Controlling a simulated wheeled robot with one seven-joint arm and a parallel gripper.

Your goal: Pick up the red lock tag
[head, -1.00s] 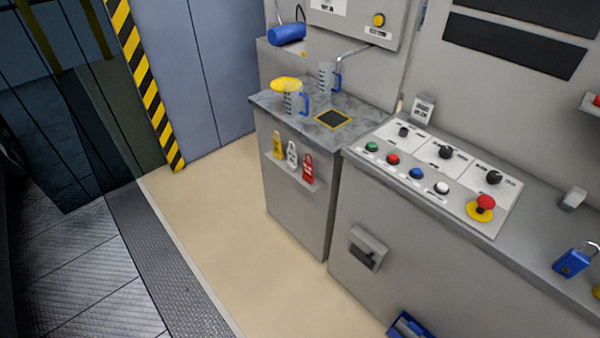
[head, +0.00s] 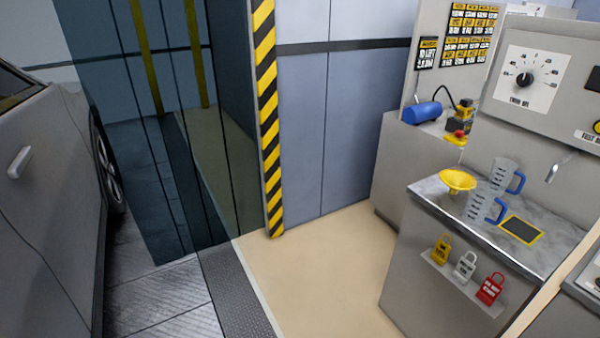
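The red lock tag (head: 489,289) has white lettering and a shackle-like loop at its top. It is at the right end of a small ledge (head: 440,275) on the front of the grey cabinet, at the lower right of the head view. A white tag (head: 465,266) and a yellow tag (head: 441,250) are to its left on the same ledge. My gripper is not in view.
On the cabinet's worktop (head: 430,190) are a yellow funnel (head: 457,181), two clear jugs with blue handles (head: 482,208) and a yellow-edged dark square (head: 520,230). Beige floor (head: 310,270) is clear before the cabinet. A grey car (head: 45,200) stands at left.

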